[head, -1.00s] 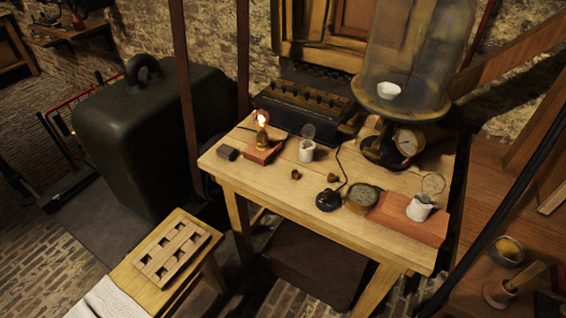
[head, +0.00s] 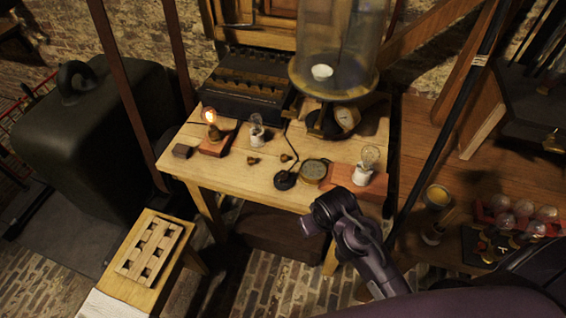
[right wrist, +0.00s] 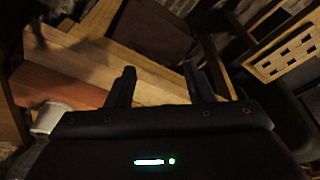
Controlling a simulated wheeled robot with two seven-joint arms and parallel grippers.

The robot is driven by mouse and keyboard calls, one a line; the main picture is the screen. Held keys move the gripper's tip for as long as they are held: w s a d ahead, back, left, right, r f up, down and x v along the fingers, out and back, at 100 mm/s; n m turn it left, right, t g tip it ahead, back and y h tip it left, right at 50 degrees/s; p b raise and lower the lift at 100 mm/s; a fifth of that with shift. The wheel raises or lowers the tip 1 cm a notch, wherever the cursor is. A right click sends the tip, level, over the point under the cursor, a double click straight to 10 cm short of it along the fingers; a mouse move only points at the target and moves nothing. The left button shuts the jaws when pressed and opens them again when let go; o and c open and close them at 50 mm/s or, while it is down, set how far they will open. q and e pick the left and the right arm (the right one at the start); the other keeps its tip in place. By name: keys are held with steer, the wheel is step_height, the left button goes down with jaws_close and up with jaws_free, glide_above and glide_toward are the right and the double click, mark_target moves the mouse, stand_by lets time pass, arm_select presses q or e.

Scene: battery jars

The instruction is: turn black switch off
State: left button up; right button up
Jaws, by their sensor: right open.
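The black switch (head: 285,180) is a small round black piece near the front edge of the wooden table (head: 235,172), with a dark cord running up from it. A lit bulb (head: 210,117) glows on a reddish base at the table's left. My right gripper (head: 313,226) is in front of the table edge, below and right of the switch, apart from it. In the right wrist view its two fingers (right wrist: 160,86) are spread and empty, with the table beyond. I cannot make out the switch there. My left gripper is not in view.
A white-based bulb (head: 364,170) stands on a red board further right. A glass bell jar (head: 340,45) stands behind. A slotted wooden rack (head: 150,250) lies on a low stool at left.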

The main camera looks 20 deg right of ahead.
steer(key=w+r+m+p, duration=0.1)
steer(key=w+r+m, duration=0.15)
steer(key=w, duration=0.55)
steer(key=r+m+g, duration=0.1)
steer(key=m+g, duration=0.2)
glide_above(283, 173)
steer(key=shift+s+d+r+n, duration=0.1)
steer(key=shift+s+d+n, duration=0.15)
steer(key=shift+s, duration=0.1)
steer(key=shift+w+a+r, duration=0.15)
steer(key=shift+w+r, duration=0.05)
steer(key=shift+w, duration=0.1)
steer(key=shift+a+f, duration=0.1)
steer(key=shift+f, duration=0.2)
step_height(283, 173, down, 7)
steer(key=shift+f, duration=0.1)
steer(key=shift+c, duration=0.3)
steer(key=c, duration=0.9)
